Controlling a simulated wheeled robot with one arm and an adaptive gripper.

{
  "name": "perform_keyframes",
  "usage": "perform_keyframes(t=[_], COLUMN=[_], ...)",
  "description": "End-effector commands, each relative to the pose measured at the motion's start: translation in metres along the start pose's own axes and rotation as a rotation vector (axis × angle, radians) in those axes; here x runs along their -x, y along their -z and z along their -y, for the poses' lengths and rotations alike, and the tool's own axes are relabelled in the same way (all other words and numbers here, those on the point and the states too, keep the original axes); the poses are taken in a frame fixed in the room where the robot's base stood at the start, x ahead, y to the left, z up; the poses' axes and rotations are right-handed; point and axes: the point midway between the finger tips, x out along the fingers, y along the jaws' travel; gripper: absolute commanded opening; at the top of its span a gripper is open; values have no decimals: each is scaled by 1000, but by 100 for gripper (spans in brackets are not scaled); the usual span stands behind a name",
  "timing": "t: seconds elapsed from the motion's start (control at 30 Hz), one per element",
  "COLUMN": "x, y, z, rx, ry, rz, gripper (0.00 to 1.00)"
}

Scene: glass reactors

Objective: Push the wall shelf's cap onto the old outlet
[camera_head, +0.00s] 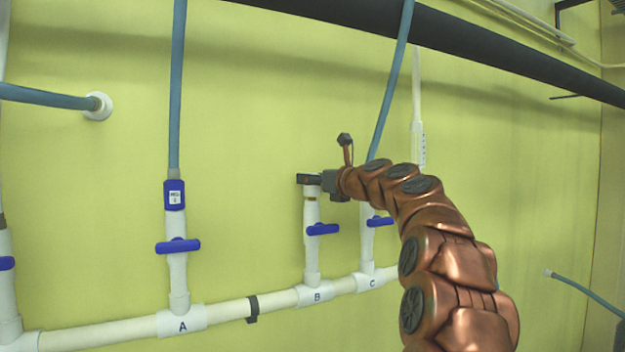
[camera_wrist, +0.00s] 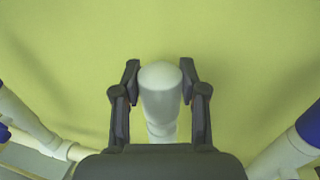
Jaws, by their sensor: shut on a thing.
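My gripper (camera_head: 309,180) is at the top of the white outlet pipe on branch B (camera_head: 312,245), the only branch here with no hose visible on it. In the wrist view my gripper (camera_wrist: 160,90) has its two dark fingers on either side of a white, round-topped cap (camera_wrist: 160,76). The cap also shows in the head view (camera_head: 312,190) just under the fingers. The wall shelf is not in view.
Branch A (camera_head: 178,270) has a blue hose fitting (camera_head: 174,194) to the left. Branch C (camera_head: 367,240) stands close to the right, partly behind my arm. Blue valve handle B (camera_head: 322,229) juts out below my gripper. A black pipe (camera_head: 480,45) runs overhead.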

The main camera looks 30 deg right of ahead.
Motion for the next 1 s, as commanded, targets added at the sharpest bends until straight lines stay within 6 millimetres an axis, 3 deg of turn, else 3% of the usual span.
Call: perform_keyframes(t=[0.8,0.83,1.0], x=[-1,-1,0], y=[12,12,11], z=[0,0,0], rx=[-1,-1,-1], ry=[-1,-1,-1], rz=[-2,-3,-2], gripper=[6,45,63])
